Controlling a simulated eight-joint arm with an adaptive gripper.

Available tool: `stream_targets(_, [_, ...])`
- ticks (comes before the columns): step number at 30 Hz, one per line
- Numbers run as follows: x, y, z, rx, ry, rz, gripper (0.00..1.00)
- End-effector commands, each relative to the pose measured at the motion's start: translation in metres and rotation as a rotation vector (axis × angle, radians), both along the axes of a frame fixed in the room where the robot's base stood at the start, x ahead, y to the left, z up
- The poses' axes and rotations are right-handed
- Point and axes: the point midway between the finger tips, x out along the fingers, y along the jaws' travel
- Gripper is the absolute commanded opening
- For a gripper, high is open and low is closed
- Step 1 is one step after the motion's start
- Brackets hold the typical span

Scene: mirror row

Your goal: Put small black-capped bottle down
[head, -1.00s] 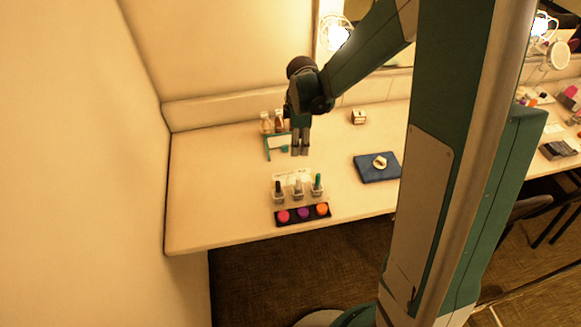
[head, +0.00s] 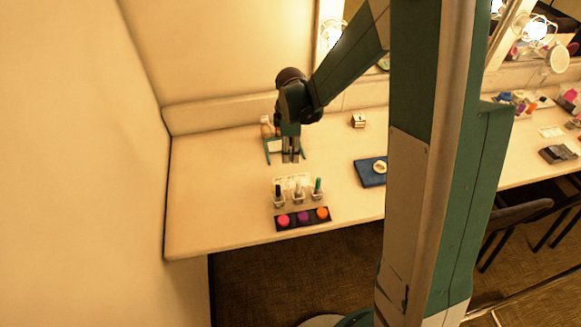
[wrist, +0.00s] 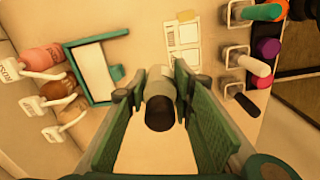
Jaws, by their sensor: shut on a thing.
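My gripper (head: 290,159) is over the left part of the counter, pointing down. In the wrist view its green-padded fingers (wrist: 155,90) are closed around a small grey bottle with a black cap (wrist: 160,112), the cap toward the camera. The bottle is between the fingers; its lower end is hidden, and I cannot tell whether it touches the counter. In the head view the held bottle is too small to make out.
A teal frame (wrist: 73,98) stands beside the gripper, with several pump bottles (wrist: 42,60) beyond it. A printed card (wrist: 182,45), a row of capped bottles (head: 298,194) and a black tray of coloured pots (head: 303,218) lie nearer the front.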

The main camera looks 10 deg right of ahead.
Motion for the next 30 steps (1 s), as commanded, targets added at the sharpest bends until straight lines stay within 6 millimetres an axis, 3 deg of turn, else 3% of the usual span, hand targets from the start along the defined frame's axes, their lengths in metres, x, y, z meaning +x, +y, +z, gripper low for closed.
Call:
stream_targets(7, [0.000,0.000,-0.031,0.000,0.000,0.000,0.11])
stream_targets(23, [0.000,0.000,-0.040,0.000,0.000,0.000,0.11])
stream_targets(30, [0.000,0.000,-0.061,0.000,0.000,0.000,0.11])
